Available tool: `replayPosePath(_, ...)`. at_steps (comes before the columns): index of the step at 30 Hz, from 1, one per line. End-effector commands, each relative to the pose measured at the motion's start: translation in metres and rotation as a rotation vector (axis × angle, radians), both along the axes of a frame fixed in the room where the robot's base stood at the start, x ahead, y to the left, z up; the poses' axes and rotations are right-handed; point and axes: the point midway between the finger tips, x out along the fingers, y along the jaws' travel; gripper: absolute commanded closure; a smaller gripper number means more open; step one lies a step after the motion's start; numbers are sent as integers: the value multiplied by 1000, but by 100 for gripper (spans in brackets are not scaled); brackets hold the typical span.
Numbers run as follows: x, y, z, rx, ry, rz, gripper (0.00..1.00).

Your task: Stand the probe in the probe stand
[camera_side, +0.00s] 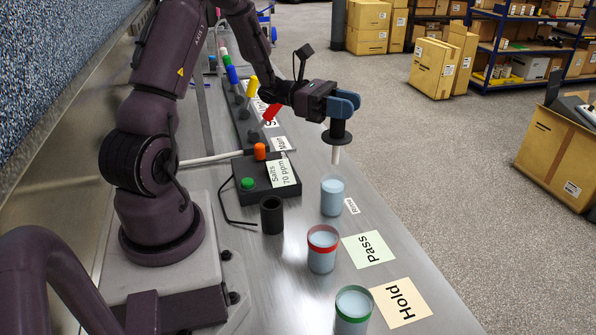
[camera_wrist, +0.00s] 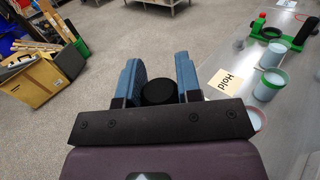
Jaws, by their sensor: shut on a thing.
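My gripper (camera_side: 343,105) has blue fingers shut on the probe (camera_side: 336,138). The probe has a black body with a wide collar and a pale stem pointing down, roughly upright. Its stem tip is in the air above the plain light-blue beaker by the Rinse label. In the wrist view the round black top of the probe (camera_wrist: 159,92) shows between the fingers (camera_wrist: 158,80). A black open-topped cylinder (camera_side: 271,216), which looks like the probe stand, is on the bench left of the Rinse beaker, below and left of my gripper. It is empty as far as I see.
The Rinse beaker (camera_side: 332,199), a red-rimmed beaker (camera_side: 322,252) by the Pass card (camera_side: 368,249) and a green-rimmed beaker (camera_side: 353,312) by the Hold card (camera_side: 402,302) line the bench. A black meter box (camera_side: 262,182) with a cable sits behind the cylinder. Coloured-handled items (camera_side: 250,87) stand farther back.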

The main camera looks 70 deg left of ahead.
Motion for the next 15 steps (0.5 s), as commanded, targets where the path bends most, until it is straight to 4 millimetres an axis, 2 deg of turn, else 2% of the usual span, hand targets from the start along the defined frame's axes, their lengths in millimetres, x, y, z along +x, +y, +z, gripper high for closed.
replayPosePath(8,0,0,44,5,-5,0,100)
replayPosePath(9,-1,-3,46,1,-1,-12,100)
replayPosePath(15,-14,-36,29,-3,2,-199,100)
